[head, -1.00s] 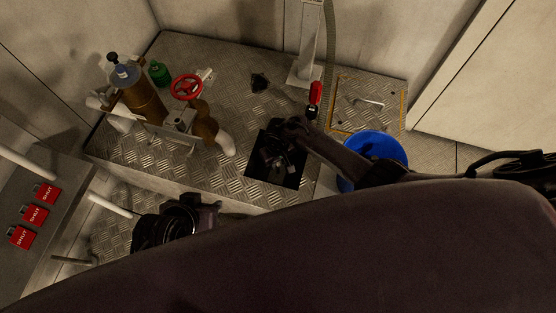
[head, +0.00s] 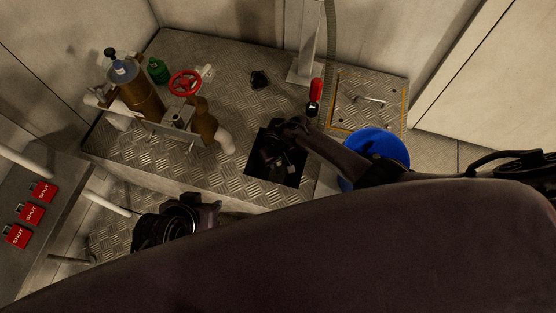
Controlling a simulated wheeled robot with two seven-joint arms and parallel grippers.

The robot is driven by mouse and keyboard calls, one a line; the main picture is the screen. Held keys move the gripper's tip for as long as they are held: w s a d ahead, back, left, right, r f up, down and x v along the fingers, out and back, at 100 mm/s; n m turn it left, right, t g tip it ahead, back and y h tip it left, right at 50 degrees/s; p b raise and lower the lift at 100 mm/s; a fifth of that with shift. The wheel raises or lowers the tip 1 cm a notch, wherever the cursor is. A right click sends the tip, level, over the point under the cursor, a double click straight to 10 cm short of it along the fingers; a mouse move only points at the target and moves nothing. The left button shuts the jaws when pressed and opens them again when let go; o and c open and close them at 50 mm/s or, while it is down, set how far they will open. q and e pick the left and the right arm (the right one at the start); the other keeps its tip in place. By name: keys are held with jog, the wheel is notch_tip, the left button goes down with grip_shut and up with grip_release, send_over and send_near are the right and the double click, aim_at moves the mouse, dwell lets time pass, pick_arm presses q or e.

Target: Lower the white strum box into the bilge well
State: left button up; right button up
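The bilge well (head: 261,172) is a dark square opening in the chequer-plate floor at the middle of the head view. My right gripper (head: 277,154) is over this opening, pointing down, and its dark fingers blend into the black. I cannot tell whether its fingers are open or shut, or whether it holds anything. I do not make out a white strum box; it may be hidden by the gripper or inside the dark opening. My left gripper (head: 190,220) is low on the left, in front of the raised floor's edge, and its fingers cannot be made out.
Left of the well stand brown pipework with a red handwheel (head: 185,84) and a green bottle (head: 158,71). A blue bucket (head: 381,147) stands close to my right forearm. A red-handled tool (head: 315,90) and a yellow-edged hatch (head: 366,100) lie behind. Red SHUT tags (head: 30,212) are far left.

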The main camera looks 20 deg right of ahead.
jog(key=shift+o, duration=1.3)
